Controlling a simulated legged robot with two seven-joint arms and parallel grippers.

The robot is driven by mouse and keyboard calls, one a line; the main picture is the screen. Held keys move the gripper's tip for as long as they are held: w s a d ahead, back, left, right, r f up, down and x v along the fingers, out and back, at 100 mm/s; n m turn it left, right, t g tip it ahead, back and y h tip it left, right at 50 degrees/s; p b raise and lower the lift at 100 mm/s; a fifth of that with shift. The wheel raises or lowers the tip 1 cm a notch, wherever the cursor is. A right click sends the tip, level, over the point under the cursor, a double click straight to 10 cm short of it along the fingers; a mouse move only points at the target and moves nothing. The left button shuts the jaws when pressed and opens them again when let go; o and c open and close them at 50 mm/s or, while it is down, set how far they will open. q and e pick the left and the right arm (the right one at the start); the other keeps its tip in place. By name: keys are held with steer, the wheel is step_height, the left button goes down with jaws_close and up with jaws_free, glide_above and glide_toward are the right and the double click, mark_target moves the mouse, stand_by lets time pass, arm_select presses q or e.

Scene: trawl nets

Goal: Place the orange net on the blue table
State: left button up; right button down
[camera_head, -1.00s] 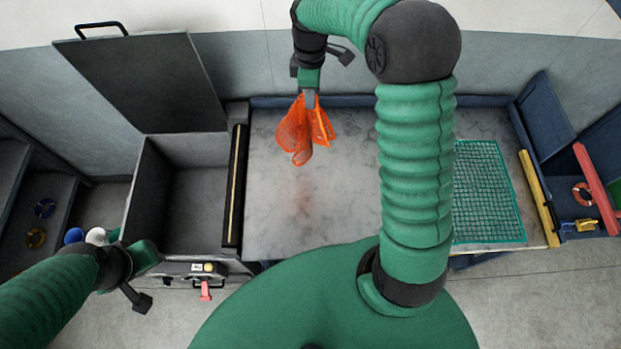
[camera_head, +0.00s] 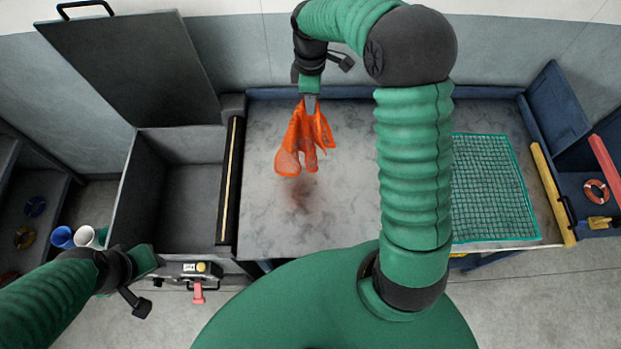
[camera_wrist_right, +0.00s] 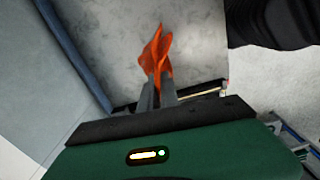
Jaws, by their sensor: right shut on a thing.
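My right gripper (camera_head: 310,101) is shut on the orange net (camera_head: 303,145), which hangs limp below the fingers. The net is above the grey marbled top of the blue-edged table (camera_head: 335,210), with a faint reddish shade on the top beneath it. In the right wrist view the orange net (camera_wrist_right: 156,52) sticks out past the fingertips (camera_wrist_right: 157,88). My left gripper (camera_head: 145,262) is at the lower left, in front of the open grey bin; its fingers are too unclear to judge.
A teal net (camera_head: 493,190) lies flat on the table's right part, beside a yellow bar (camera_head: 550,190). An open grey bin (camera_head: 185,200) with a raised lid (camera_head: 135,70) stands left of the table. Blue and white cups (camera_head: 62,237) are at far left. The table's middle is clear.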

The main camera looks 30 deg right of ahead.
steer(key=shift+w, duration=0.1)
stand_by(0.4)
steer(key=d+r, duration=0.2)
steer(key=d, duration=2.3)
steer(key=shift+m, duration=0.4)
steer(key=a+f, duration=1.3)
steer(key=a, duration=0.2)
steer(key=a+f, duration=1.3)
steer(key=a, duration=0.2)
steer(key=a+f, duration=1.4)
steer(key=a, duration=0.1)
steer(key=shift+s+a, duration=0.2)
steer(key=shift+s, duration=0.05)
steer(key=c, duration=1.2)
jaws_free()
steer(key=shift+r, duration=0.1)
